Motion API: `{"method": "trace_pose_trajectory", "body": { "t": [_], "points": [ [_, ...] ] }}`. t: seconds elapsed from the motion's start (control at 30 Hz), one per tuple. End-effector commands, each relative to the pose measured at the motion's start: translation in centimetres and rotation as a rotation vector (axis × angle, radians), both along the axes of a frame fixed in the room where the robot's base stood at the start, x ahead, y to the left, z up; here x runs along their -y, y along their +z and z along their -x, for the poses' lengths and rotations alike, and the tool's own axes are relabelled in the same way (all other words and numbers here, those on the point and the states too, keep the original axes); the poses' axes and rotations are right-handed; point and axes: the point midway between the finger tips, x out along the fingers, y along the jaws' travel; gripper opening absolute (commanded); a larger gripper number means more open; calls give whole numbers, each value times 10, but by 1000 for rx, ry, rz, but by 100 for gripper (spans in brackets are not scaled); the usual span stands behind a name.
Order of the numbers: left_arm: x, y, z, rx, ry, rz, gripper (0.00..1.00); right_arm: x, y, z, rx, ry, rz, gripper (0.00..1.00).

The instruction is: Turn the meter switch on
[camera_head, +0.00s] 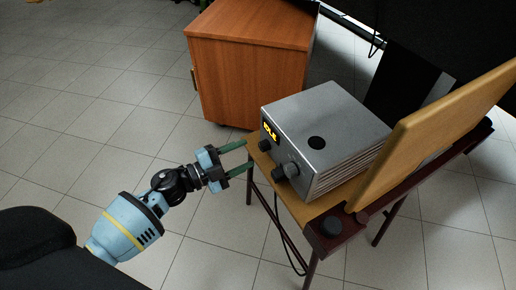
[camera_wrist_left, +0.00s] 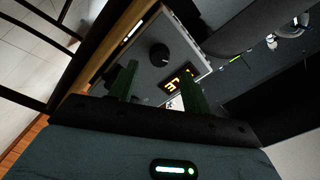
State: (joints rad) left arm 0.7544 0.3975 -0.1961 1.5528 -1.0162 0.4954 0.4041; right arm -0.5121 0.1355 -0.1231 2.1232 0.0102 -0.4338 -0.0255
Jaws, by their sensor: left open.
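The meter (camera_head: 330,105) is a silver-grey box on a small wooden table, its front panel facing my left arm. The panel has a lit yellow display (camera_head: 270,132), a small dark knob (camera_head: 264,146) and a larger knob (camera_head: 291,170). In the left wrist view the panel shows a lit display (camera_wrist_left: 178,82) and a round black knob (camera_wrist_left: 159,54). My left gripper (camera_head: 247,156) is open and empty, its green fingers pointing at the panel, just short of it. The fingers also show in the left wrist view (camera_wrist_left: 158,72). I cannot make out which control is the switch.
The wooden table (camera_head: 299,208) has thin dark legs and a cable hanging below. A tilted wooden board (camera_head: 435,130) stands right of the meter. An orange-brown cabinet (camera_head: 245,75) stands behind. The tiled floor at left is clear.

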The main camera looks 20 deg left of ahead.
Motion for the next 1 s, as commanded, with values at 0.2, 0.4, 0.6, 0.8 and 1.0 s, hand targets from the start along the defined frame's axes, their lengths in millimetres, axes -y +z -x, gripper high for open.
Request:
{"method": "trace_pose_trajectory", "body": {
  "t": [0.2,0.4,0.6,0.8,1.0],
  "points": [
    [21,-2,-26,-1,-1,2,49,0,-12,7,-21,1,2,36],
    [31,-1,-39,-2,-1,1,49,1,-16,8,-24,1,2,36],
    [33,-1,-42,-2,0,0,49,0,-16,3,-14,1,1,36],
    [33,-1,-42,-1,-1,0,39,0,-15,-2,-3,0,1,36],
    [33,-1,-42,-1,-1,0,13,0,-14,-3,0,0,0,36]
  ]
}}
